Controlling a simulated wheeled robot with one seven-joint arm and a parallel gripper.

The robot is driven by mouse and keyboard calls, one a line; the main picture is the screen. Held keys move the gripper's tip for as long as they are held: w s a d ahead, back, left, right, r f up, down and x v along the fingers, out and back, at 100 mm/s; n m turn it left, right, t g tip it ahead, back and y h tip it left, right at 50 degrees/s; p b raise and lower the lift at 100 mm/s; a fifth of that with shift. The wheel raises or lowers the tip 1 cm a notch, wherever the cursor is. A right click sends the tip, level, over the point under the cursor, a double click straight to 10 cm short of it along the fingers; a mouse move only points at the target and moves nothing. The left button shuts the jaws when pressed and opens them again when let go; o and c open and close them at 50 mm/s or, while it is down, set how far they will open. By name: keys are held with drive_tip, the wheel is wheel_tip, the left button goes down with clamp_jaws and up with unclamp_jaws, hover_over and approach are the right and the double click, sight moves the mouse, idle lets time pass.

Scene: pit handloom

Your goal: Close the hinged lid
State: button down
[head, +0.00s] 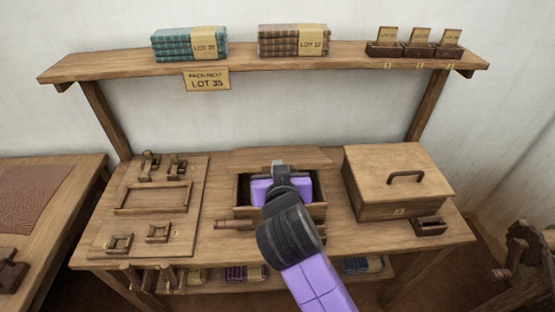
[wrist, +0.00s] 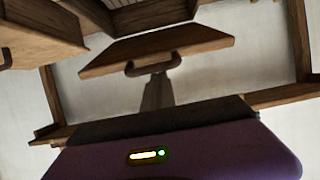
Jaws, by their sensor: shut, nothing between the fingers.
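The wooden box (head: 240,192) stands open in the middle of the table, with its near and side walls visible. Its hinged lid (head: 262,157) is raised at the back of the box, partly hidden behind my gripper. In the wrist view the lid (wrist: 195,46) shows as a tilted wooden panel with a dark handle (wrist: 152,64) along its edge. My gripper (head: 279,164) is over the box, in front of the lid. In the wrist view my gripper's shut fingers (wrist: 158,84) reach up close to the handle; I cannot tell whether they touch it. Nothing is held.
A closed box with a handle (head: 397,172) stands to the right, with a small dark tray (head: 428,227) before it. A board with wooden fittings (head: 152,200) lies at left. Above is a shelf (head: 240,60) with cloth stacks and card holders.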

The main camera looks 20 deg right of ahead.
drive_tip(key=shift+s+f, duration=0.1)
drive_tip(key=shift+f, duration=0.05)
drive_tip(key=s+f+t+b, duration=0.2)
drive_tip(key=f+b, duration=0.5)
drive_tip(key=b, duration=0.5)
drive_tip(key=s+a+f+t+h+b, duration=0.1)
drive_tip(key=s+f+t+b, duration=0.1)
drive_tip(key=f+b, duration=0.6)
drive_tip(key=shift+s+a+b, duration=0.25)
drive_tip(key=shift+s+b, duration=0.1)
drive_tip(key=shift+b, duration=1.95)
drive_tip(key=shift+f, duration=0.25)
drive_tip(key=shift+r, duration=0.1)
wheel_tip(320, 180, up, 5)
drive_tip(key=p, duration=0.4)
drive_tip(key=b+v, duration=0.1)
drive_tip(key=v, duration=0.8)
drive_tip(key=shift+f+b, duration=0.3)
drive_tip(key=shift+f, duration=0.25)
